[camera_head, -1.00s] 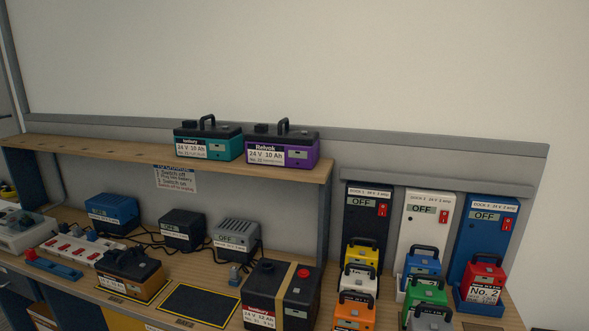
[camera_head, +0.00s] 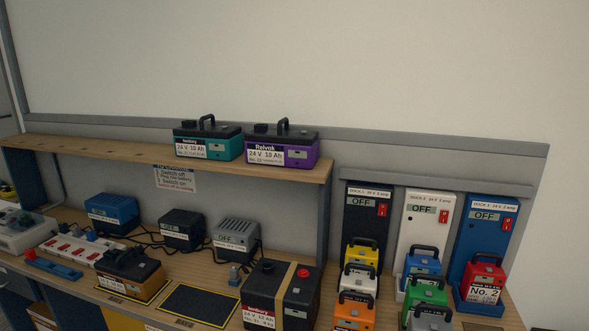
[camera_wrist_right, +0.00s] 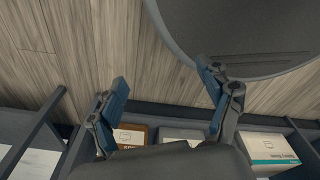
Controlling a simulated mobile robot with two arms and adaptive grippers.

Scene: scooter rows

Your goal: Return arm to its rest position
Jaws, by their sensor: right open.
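My right gripper (camera_wrist_right: 165,90) shows in the right wrist view with its two blue-padded fingers spread wide and nothing between them. It hangs over a wood-plank floor (camera_wrist_right: 60,45), and a shelf with boxes lies at the bottom of that view. Neither of my arms shows in the head view. My left gripper is in neither view.
A large dark rounded shape (camera_wrist_right: 240,35) fills the upper right of the wrist view. A white box (camera_wrist_right: 268,148) is low on the right. In the head view, the bench holds a black battery (camera_head: 281,290), chargers and docks; a teal battery (camera_head: 208,140) and purple battery (camera_head: 281,147) stand on the shelf (camera_head: 100,150).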

